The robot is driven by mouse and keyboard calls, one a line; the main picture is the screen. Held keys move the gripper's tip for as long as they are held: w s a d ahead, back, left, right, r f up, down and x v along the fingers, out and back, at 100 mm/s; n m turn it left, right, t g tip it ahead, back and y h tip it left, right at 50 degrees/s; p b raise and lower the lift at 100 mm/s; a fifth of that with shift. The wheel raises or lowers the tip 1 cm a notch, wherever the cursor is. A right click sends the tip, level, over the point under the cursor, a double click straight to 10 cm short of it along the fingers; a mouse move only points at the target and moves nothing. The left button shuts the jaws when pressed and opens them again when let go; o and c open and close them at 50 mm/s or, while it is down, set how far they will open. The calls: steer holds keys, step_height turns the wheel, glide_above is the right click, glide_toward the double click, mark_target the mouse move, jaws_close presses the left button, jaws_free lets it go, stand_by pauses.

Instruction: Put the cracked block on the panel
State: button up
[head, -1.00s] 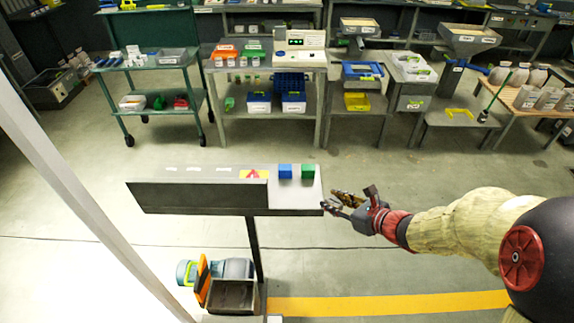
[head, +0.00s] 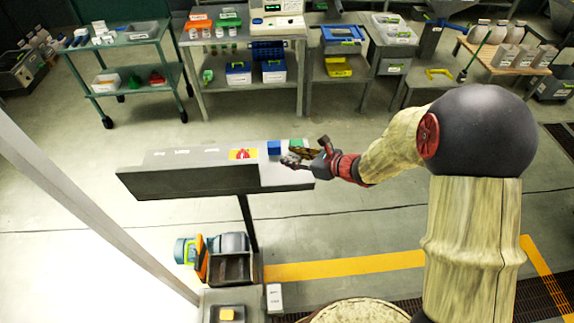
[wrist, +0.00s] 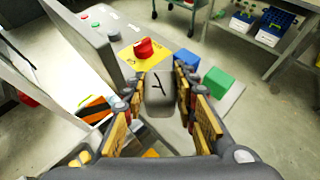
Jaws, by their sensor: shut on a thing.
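My gripper (head: 290,160) is at the right end of the panel in the head view. In the wrist view its fingers (wrist: 157,84) are on both sides of a pale grey block with a black crack mark, the cracked block (wrist: 160,101), and are shut on it. The panel (head: 190,180) is a long grey sloped console on a post. It also shows in the wrist view (wrist: 100,38), beyond and left of the held block. In the head view the cracked block cannot be made out.
A blue block (head: 274,148) and a green block (head: 296,143) sit on the panel's pale right part, beside a red button (head: 242,154) on a yellow plate. A machine with an orange part (head: 201,257) stands below. A white block (head: 274,297) is at the bottom.

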glide_above(287, 171)
steer(key=f, duration=0.4)
steer(key=shift+s+f+b, duration=0.25)
steer(key=shift+s+b, duration=0.05)
steer(key=shift+w+f, duration=0.15)
steer(key=shift+f, duration=1.55)
steer(key=shift+b, duration=0.3)
steer(key=shift+f, duration=0.2)
steer(key=o, duration=1.2)
steer(key=shift+c, duration=0.2)
steer(key=shift+r, duration=0.15)
